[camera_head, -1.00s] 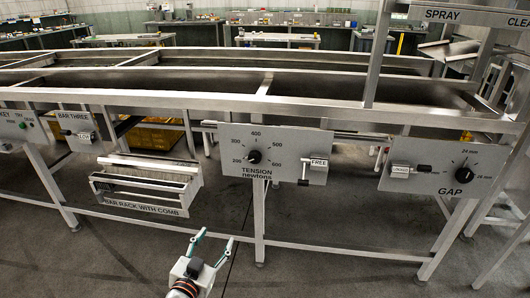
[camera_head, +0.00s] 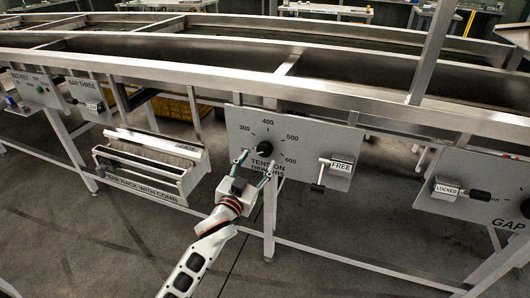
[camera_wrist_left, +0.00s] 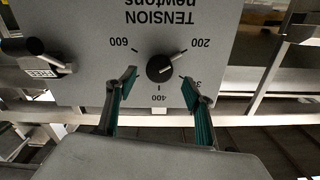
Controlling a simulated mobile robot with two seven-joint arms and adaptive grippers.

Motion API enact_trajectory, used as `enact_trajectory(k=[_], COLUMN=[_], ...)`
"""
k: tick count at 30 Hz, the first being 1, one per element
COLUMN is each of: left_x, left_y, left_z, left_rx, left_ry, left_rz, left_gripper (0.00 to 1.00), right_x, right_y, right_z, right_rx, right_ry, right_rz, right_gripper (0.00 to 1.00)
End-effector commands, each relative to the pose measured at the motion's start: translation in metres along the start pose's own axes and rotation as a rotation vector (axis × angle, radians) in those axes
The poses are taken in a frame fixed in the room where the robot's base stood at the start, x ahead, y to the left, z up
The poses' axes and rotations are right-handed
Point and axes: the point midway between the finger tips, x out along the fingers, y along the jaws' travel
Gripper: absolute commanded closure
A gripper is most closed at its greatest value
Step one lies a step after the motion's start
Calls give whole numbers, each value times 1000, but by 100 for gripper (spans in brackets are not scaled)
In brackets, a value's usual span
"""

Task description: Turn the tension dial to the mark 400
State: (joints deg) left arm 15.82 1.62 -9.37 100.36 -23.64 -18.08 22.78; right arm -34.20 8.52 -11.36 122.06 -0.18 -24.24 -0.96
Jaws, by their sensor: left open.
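The tension dial is a round black knob (camera_head: 265,148) on a grey panel (camera_head: 240,121), with numbers around it and 400 at the top. The knob also shows in the left wrist view (camera_wrist_left: 160,68), where the panel is upside down and 400 lies below it. My left gripper (camera_head: 256,160) is open in front of the panel, just below the knob. In the left wrist view its green-padded fingers (camera_wrist_left: 160,81) stand on either side below the knob, apart from it. My right gripper is not in view.
A lever with a FREE label (camera_head: 341,166) sits right of the dial on the same panel. A LOCKED lever (camera_head: 447,189) is on the GAP panel further right. The bar rack (camera_head: 150,160) stands to the left. A metal frame leg (camera_head: 269,220) runs down below the panel.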

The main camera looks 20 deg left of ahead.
Motion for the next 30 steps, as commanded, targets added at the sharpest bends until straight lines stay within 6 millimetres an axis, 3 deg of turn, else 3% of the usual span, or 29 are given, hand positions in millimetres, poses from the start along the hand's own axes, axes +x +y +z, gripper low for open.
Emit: enact_trajectory(k=[4,10,22,23,27,30], left_x=[24,46,54,54,54,54], left_y=[1,1,0,0,0,0], left_z=[3,3,1,1,1,1], left_rx=[0,1,0,0,0,0], left_ry=[-3,-2,-1,-1,-1,-1], left_rz=[1,2,1,1,1,1], left_gripper=[48,48,48,50,86,86], right_x=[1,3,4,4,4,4], right_y=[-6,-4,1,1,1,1], right_z=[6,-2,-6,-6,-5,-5], right_rx=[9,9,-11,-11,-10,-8], right_ry=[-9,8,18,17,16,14], right_rz=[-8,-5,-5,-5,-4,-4], right_gripper=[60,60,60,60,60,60])
